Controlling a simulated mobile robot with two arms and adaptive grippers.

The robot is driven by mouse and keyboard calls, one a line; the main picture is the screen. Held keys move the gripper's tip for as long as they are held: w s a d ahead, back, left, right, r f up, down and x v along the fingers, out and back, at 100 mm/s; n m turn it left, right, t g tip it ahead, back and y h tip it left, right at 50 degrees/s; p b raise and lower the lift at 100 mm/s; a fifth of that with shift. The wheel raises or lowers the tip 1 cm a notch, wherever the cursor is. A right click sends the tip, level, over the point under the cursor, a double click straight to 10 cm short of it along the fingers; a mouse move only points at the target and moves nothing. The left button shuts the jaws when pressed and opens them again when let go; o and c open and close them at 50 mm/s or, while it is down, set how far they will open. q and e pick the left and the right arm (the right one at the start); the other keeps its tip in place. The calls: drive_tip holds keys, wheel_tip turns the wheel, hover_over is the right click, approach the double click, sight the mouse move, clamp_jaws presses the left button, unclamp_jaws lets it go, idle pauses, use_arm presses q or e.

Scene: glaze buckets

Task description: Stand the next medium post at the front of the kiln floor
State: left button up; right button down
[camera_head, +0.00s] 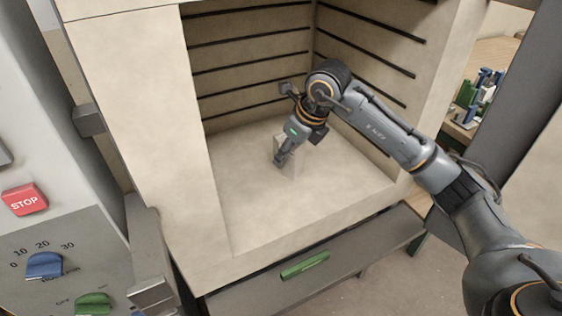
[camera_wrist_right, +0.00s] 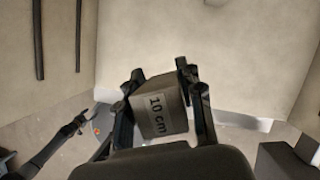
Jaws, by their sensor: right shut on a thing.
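The kiln's pale floor (camera_head: 330,196) shows bare in the head view around my right gripper. My right gripper (camera_head: 284,157) reaches down inside the kiln and is shut on a pale beige post (camera_head: 292,168). In the right wrist view the post (camera_wrist_right: 160,120) sits between the two fingers, with a "10 cm" label facing the camera. The post looks about upright, low over the floor; I cannot tell whether it touches. My gripper hides part of it.
Kiln walls with dark grooves (camera_head: 250,46) stand at the back and right. A thick left wall (camera_head: 165,130) borders the opening. A drawer with a green handle (camera_head: 305,265) lies below the front edge. A control panel with a red STOP button (camera_head: 25,200) is at left.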

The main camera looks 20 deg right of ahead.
drive_tip(key=shift+w+d, duration=0.2)
drive_tip(key=shift+d, duration=0.15)
drive_tip(key=w+d+f, duration=0.1)
drive_tip(key=d+f, duration=0.2)
drive_tip(key=d, duration=0.1)
drive_tip(key=w+d+f+p, duration=0.1)
drive_tip(key=w+d+f, duration=0.1)
drive_tip(key=d+f, duration=0.1)
drive_tip(key=w+d+f, duration=0.2)
drive_tip(key=d+f, duration=0.2)
drive_tip(key=d, duration=0.1)
drive_tip(key=shift+w+d+p, duration=0.1)
drive_tip(key=shift+d+p, duration=0.15)
drive_tip(key=shift+p, duration=0.15)
wheel_tip(320, 180, down, 2)
drive_tip(key=shift+a+f+p, duration=0.1)
drive_tip(key=shift+f+p, duration=0.05)
drive_tip(key=shift+p, duration=0.15)
drive_tip(key=shift+f, duration=0.25)
drive_tip(key=c, duration=0.8)
unclamp_jaws()
drive_tip(key=shift+f, duration=0.15)
drive_tip(key=shift+c, duration=0.2)
